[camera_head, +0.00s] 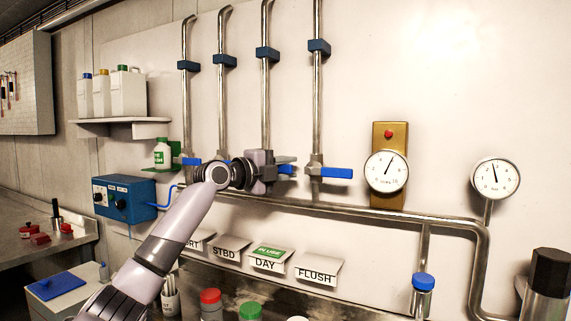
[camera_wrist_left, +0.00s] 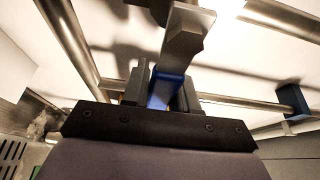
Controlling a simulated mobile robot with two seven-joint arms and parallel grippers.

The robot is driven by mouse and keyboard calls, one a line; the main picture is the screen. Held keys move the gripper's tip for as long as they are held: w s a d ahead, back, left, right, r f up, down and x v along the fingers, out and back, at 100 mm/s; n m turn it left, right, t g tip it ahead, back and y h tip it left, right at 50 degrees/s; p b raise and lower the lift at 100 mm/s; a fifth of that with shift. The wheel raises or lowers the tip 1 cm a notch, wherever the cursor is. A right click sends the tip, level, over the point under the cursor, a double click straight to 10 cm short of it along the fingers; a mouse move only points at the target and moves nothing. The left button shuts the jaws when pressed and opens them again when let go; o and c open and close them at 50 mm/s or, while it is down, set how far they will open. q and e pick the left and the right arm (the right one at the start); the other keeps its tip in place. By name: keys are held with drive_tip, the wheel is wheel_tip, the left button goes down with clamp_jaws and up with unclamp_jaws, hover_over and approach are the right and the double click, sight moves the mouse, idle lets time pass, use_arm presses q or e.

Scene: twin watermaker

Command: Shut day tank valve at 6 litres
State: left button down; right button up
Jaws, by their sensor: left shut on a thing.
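My left gripper (camera_head: 282,165) is at the valve on the third pipe, above the DAY label (camera_head: 268,264). It is shut on the blue lever of the day valve (camera_head: 287,169). In the left wrist view the blue lever (camera_wrist_left: 163,92) sits between the two dark fingers (camera_wrist_left: 161,92). My gripper hides much of the valve body. The round gauge on the brass plate (camera_head: 386,171) has its needle up and slightly right; its numbers are too small to read surely. My right gripper is not in view.
The flush valve's blue lever (camera_head: 337,173) points right, close beside my gripper. A horizontal pipe (camera_head: 370,214) runs below the valves. A second gauge (camera_head: 495,178) is at the right. A blue control box (camera_head: 124,198) and a shelf with jugs (camera_head: 120,121) are at the left.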

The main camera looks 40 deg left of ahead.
use_arm(q)
drive_tip(key=shift+f, duration=0.1)
idle(0.4)
drive_tip(key=c, duration=1)
unclamp_jaws()
drive_tip(key=shift+o, duration=0.2)
drive_tip(key=shift+s, duration=0.1)
drive_tip(key=s+b, duration=0.3)
drive_tip(key=s, duration=0.4)
drive_tip(key=shift+a+b, duration=0.25)
drive_tip(key=shift+b, duration=0.1)
